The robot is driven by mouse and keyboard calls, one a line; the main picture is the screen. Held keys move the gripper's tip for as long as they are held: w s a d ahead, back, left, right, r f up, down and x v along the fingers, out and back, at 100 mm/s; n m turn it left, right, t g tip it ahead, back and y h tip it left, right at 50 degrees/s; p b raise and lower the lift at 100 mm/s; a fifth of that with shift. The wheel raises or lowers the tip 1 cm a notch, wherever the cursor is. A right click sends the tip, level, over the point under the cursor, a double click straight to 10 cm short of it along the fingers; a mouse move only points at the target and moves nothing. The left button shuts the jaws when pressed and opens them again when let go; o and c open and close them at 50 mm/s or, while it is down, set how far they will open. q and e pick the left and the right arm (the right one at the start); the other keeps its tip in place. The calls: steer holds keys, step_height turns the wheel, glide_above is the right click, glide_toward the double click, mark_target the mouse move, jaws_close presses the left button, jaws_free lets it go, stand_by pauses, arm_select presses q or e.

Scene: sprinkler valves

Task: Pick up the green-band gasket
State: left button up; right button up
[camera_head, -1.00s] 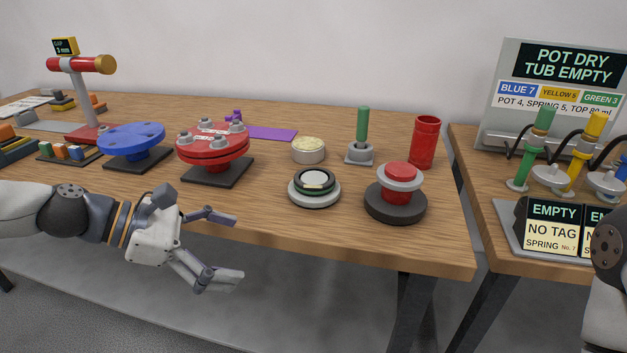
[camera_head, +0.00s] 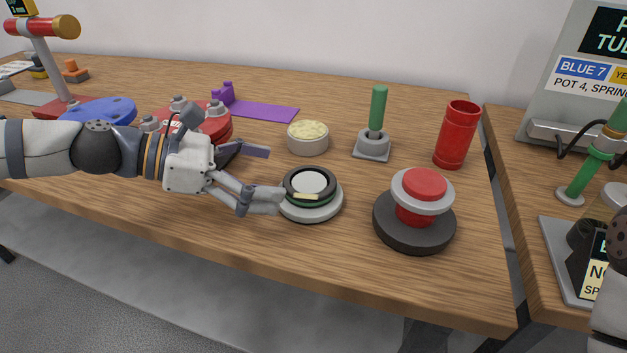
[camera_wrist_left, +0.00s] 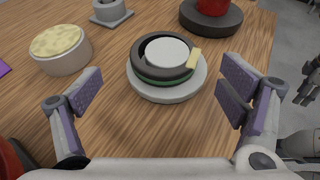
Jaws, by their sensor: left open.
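The green-band gasket (camera_head: 311,187) is a dark ring with a green stripe and a small cream tab. It sits around a pale hub on a round light-grey base (camera_head: 321,215) near the table's front edge. In the left wrist view the gasket (camera_wrist_left: 150,74) lies ahead of the fingers, at top centre. My left gripper (camera_head: 268,174) is open and empty, just left of the gasket, its lower fingertip close to the base in the head view. My right gripper is not seen clearly; only part of that arm shows.
A red-topped grey stand (camera_head: 418,206) is right of the gasket. A bowl of pale paste (camera_head: 308,138), a green-handled tool (camera_head: 377,120) and a red cup (camera_head: 457,135) stand behind. A red flange (camera_head: 205,128) is partly hidden by my left arm. Bare wood lies in front.

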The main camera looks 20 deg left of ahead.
mark_target(310, 180)
arm_select(q)
steer(key=b+x, duration=0.1)
steer(key=x, duration=0.2)
steer(key=b+x, duration=0.1)
steer(key=x, duration=0.2)
steer(key=shift+s+d+f, duration=0.1)
steer(key=shift+d, duration=0.35)
steer(key=shift+r, duration=0.25)
steer(key=shift+c, duration=0.5)
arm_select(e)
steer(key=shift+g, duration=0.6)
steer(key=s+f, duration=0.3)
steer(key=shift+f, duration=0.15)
arm_select(q)
steer(key=c, duration=1.3)
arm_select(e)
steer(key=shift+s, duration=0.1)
